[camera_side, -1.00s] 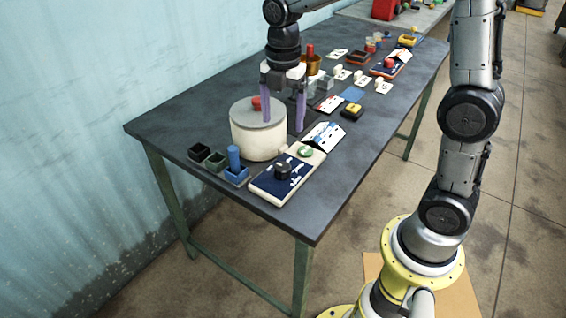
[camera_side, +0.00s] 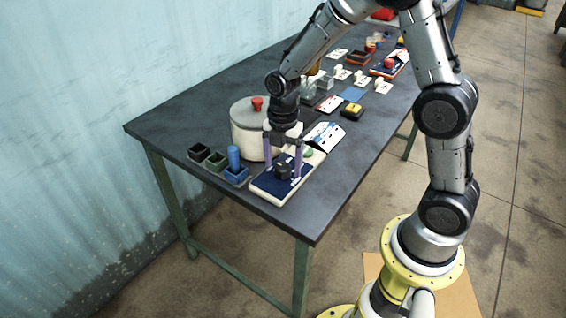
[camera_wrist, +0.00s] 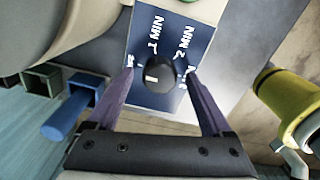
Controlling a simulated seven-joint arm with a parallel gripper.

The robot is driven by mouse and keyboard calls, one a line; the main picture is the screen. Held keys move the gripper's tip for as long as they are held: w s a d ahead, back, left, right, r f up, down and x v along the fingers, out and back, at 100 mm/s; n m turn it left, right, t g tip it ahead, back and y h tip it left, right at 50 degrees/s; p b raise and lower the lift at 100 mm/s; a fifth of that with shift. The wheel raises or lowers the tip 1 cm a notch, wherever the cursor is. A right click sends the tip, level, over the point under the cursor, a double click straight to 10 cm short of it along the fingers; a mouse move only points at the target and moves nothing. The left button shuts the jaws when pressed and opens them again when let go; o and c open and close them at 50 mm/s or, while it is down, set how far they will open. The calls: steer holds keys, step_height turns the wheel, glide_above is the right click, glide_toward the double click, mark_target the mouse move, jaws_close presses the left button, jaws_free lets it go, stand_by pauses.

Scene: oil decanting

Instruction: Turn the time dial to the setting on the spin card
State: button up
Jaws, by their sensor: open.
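The time dial (camera_side: 284,169) is a dark round knob on a blue-faced panel (camera_side: 268,187) at the table's near end. In the wrist view the dial (camera_wrist: 160,75) bears a pale pointer mark, and the panel (camera_wrist: 178,14) shows white lettering including "1 MIN" and "2 MIN"; other labels are partly hidden. My gripper (camera_side: 283,173) is open and low over the panel, one finger on each side of the dial. In the wrist view my gripper (camera_wrist: 159,76) shows gaps between fingers and dial.
A cream drum (camera_side: 243,140) with a red-knobbed lid stands close behind the gripper. A green button (camera_side: 309,153) sits at the panel's far end. Small bins, one holding a blue peg (camera_side: 233,157), are to the left. Cards and a yellow-black block (camera_side: 352,110) lie farther back.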

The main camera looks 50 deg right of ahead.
steer(key=shift+f, duration=0.1)
jaws_close()
stand_by(0.4)
